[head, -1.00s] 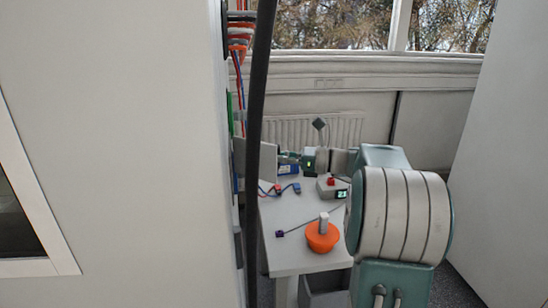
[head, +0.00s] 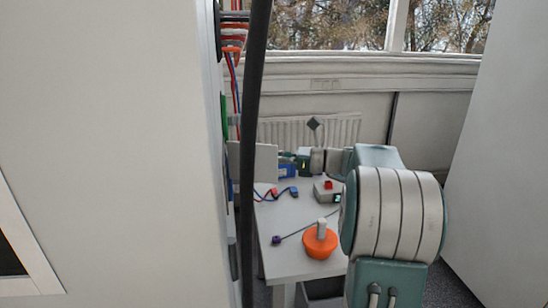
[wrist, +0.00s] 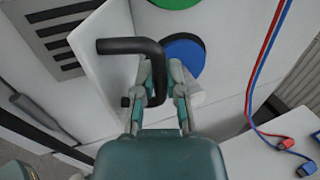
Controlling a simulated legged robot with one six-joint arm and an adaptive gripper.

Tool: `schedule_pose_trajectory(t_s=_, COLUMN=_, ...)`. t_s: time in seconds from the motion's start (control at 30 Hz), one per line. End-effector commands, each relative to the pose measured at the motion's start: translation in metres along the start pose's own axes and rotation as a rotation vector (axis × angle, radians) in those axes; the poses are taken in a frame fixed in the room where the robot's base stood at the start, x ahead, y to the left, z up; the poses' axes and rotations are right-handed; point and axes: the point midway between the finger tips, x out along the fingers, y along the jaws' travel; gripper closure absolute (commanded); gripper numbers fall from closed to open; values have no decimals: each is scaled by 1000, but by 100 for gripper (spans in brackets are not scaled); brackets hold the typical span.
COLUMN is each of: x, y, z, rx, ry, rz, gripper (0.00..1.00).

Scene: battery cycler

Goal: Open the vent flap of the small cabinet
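The flap (wrist: 112,62) is a pale panel standing out at an angle from the cabinet in the wrist view. Its black bent handle (wrist: 130,46) points toward my gripper (wrist: 160,72). The handle's long bar lies between my two fingers. A gap shows beside the bar, and the fingers look parted around it. A dark slotted grille (wrist: 60,45) is on the white face left of the flap. In the head view a grey panel (head: 266,163), apparently the flap, juts right behind a dark vertical bar. My gripper is small there and its fingertips are unclear.
A white table (head: 290,262) holds an orange knob-like object (head: 320,241), a small box with a red button (head: 328,190) and cable plugs (head: 283,193). A blue disc (wrist: 186,58) and red and blue cables (wrist: 262,70) are right of the flap. A large pale wall fills the head view's left.

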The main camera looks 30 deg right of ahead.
Motion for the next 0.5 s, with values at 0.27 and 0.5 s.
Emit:
schedule_pose_trajectory(t_s=0.27, x=0, y=0, z=0, rx=-1, ry=-1, rz=1, gripper=49)
schedule_pose_trajectory(t_s=0.5, x=-3, y=0, z=0, rx=0, ry=-1, rz=0, gripper=49)
